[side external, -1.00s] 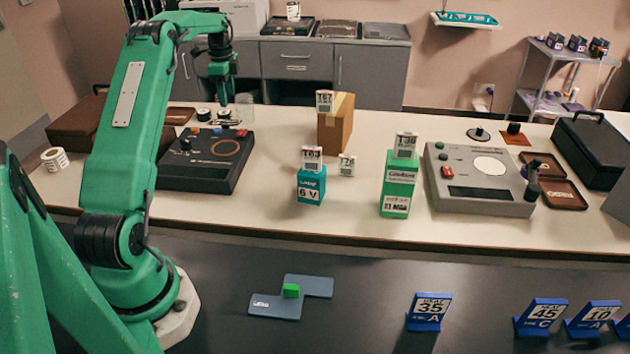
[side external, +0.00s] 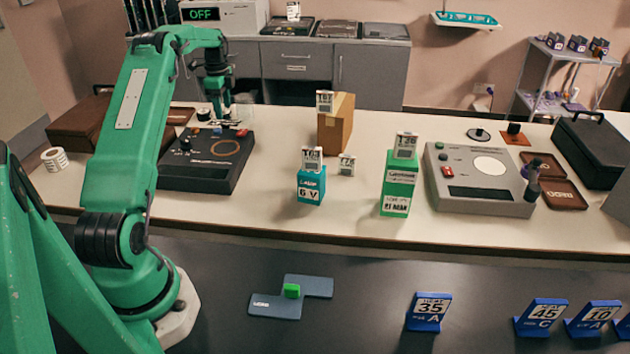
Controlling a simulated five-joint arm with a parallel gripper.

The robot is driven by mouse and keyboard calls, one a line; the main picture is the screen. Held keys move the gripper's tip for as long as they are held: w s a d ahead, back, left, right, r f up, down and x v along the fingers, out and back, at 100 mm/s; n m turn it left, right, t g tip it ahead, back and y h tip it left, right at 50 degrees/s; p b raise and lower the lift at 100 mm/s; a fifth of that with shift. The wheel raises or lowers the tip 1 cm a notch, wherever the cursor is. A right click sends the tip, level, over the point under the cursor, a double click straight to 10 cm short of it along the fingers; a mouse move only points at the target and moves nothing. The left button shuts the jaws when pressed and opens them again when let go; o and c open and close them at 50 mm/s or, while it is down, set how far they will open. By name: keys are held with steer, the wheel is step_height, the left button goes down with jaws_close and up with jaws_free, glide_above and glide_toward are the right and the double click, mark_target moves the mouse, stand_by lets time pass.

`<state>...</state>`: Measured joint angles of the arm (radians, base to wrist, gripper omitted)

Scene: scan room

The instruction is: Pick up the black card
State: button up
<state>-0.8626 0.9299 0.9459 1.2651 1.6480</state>
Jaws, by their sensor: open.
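My gripper (side external: 219,112) hangs pointing down at the back left of the pale counter, just behind a black device with an orange ring (side external: 211,160). It looks empty, though its fingers are small and dark in this view. I cannot pick out a black card for sure. Small dark and white round items (side external: 203,115) stand beside the gripper, and it may hide things behind it. Whether its fingertips touch anything cannot be told.
On the counter stand a brown box (side external: 335,124), a teal box (side external: 311,188), a green box (side external: 398,184) and a grey device (side external: 482,181). A black case (side external: 597,150) is at right. Blue number stands (side external: 429,312) and a grey plate (side external: 275,306) lie on the dark front surface.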

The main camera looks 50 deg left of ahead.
mark_target(225, 122)
steer(key=shift+s+f, duration=0.1)
steer(key=shift+f, duration=2.5)
steer(key=c, duration=0.8)
steer(key=shift+r, duration=0.2)
steer(key=shift+r, duration=0.6)
step_height(225, 122, up, 3)
steer(key=shift+f, duration=0.1)
steer(key=w+d+r, duration=0.1)
steer(key=d+r, duration=0.1)
steer(key=d, duration=0.1)
steer(key=w+d+r, duration=0.1)
steer(key=d+r, duration=0.1)
steer(key=d, duration=0.2)
steer(key=w+d+r, duration=0.1)
steer(key=d+r, duration=0.1)
steer(key=d, duration=0.2)
steer(key=shift+w+r, duration=0.35)
